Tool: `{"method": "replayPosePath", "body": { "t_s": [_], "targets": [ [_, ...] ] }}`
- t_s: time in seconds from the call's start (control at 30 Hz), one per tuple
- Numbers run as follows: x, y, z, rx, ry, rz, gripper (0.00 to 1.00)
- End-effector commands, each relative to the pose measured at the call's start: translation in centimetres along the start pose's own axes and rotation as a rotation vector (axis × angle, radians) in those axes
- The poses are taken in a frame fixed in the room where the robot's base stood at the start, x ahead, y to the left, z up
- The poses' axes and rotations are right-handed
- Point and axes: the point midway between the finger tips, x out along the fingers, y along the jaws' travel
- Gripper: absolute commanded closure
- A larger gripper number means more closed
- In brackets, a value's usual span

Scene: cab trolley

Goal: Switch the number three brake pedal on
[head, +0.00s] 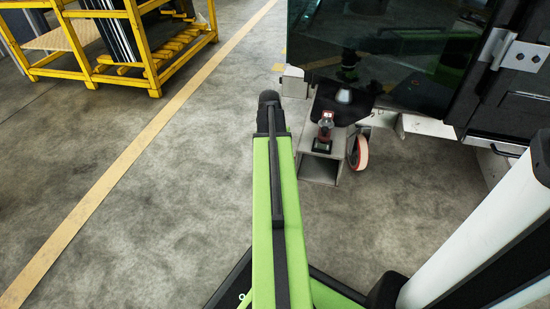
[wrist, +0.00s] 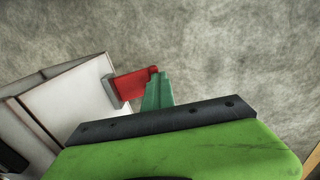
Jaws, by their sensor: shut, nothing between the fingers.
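A red pedal (wrist: 135,84) with a grey block at its left end sticks out beside the white trolley part in the wrist view. I cannot read a number on it, so I cannot tell whether it is number three. My gripper (wrist: 160,88) shows there as a narrow teal piece, shut and empty, just right of the pedal; I cannot tell whether they touch. In the head view the dark end of my arm (head: 269,98) is left of the trolley foot (head: 320,167). The pedal cannot be made out there.
A castor with a red rim (head: 359,153) and a red-black device (head: 324,130) are at the trolley's foot. The dark glazed cab (head: 385,50) stands above. A yellow rack (head: 150,62) is at the upper left.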

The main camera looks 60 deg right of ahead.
Motion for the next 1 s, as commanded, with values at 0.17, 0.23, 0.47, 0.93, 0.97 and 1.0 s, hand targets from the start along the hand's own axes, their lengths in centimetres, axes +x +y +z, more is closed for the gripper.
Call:
{"method": "replayPosePath", "body": {
  "t_s": [0.17, 0.23, 0.47, 0.93, 0.97, 1.0],
  "targets": [
    [0.1, 0.2, 0.0, 0.002, 0.001, 0.002, 1.00],
    [-0.3, 0.1, 0.0, 0.001, 0.001, 0.002, 1.00],
    [-4.0, -0.2, 0.2, -0.002, 0.004, 0.000, 1.00],
    [-13.8, -2.4, 0.3, 0.000, 0.004, -0.001, 1.00],
    [-13.9, -2.5, 0.3, 0.000, 0.004, -0.001, 1.00],
    [-14.0, -2.6, 0.3, 0.000, 0.004, -0.001, 1.00]
  ]
}}
